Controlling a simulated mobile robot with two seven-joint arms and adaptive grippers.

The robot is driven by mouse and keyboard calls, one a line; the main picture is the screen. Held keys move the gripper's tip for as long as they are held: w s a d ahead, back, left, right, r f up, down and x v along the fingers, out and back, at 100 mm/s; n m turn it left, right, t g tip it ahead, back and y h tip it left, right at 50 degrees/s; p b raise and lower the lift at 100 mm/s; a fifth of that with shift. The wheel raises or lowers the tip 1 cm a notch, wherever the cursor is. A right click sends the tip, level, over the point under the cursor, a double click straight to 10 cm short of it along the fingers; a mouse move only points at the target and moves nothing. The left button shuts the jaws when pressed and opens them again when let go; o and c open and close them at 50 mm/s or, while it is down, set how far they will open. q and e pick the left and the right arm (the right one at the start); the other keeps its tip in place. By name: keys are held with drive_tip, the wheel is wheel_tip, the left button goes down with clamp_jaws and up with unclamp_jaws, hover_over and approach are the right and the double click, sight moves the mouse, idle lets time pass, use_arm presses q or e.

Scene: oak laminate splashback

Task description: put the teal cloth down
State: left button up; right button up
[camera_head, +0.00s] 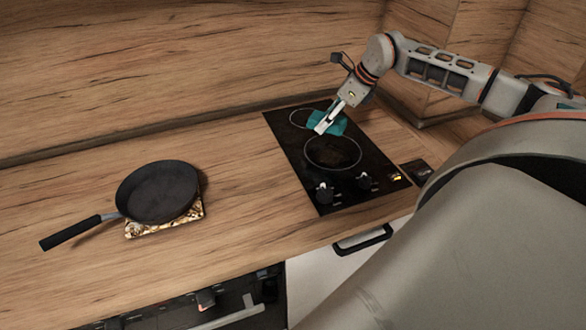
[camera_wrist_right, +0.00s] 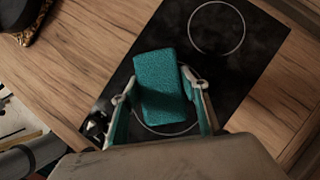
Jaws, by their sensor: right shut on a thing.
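The teal cloth (camera_head: 340,123) is a small folded rectangle over the black hob (camera_head: 290,152), by its rear ring. My right gripper (camera_head: 325,122) is shut on it from above. In the right wrist view the cloth (camera_wrist_right: 160,85) lies between the two fingers of my right gripper (camera_wrist_right: 158,80). Teal also shows along the fingers' inner sides. I cannot tell whether the cloth touches the hob's glass. My left gripper is in neither view.
A black frying pan (camera_head: 157,190) rests on a patterned mat (camera_head: 165,226), its handle pointing left. The wooden counter (camera_head: 245,200) is bare between pan and hob. Two knobs (camera_head: 325,192) stand at the hob's front. The wooden splashback (camera_head: 170,60) rises behind.

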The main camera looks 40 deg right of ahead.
drive_tip(key=s+a+r+n+g+y+b, duration=0.1)
drive_tip(key=a+r+n, duration=0.15)
drive_tip(key=a, duration=0.55)
drive_tip(key=a+r+n+b, duration=0.1)
drive_tip(key=a+r, duration=0.2)
drive_tip(key=a, duration=0.5)
wheel_tip(320, 180, up, 6)
drive_tip(key=f+n+g+y+b, duration=0.1)
drive_tip(key=n+g+y+b, duration=0.1)
drive_tip(key=n, duration=0.3)
hover_over(264, 218)
drive_tip(key=d, duration=0.2)
drive_tip(key=f, duration=1.4)
drive_tip(key=shift+s+a+f+b, duration=0.15)
drive_tip(key=shift+s+b, duration=0.05)
drive_tip(key=shift+b, duration=0.1)
wheel_tip(264, 218, down, 3)
drive_tip(key=shift+f, duration=0.2)
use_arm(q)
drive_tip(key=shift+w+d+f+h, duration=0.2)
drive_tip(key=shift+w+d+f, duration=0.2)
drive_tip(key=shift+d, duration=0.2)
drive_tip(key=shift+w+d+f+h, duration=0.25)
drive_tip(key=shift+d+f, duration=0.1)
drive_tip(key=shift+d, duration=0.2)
use_arm(e)
drive_tip(key=shift+f, duration=0.5)
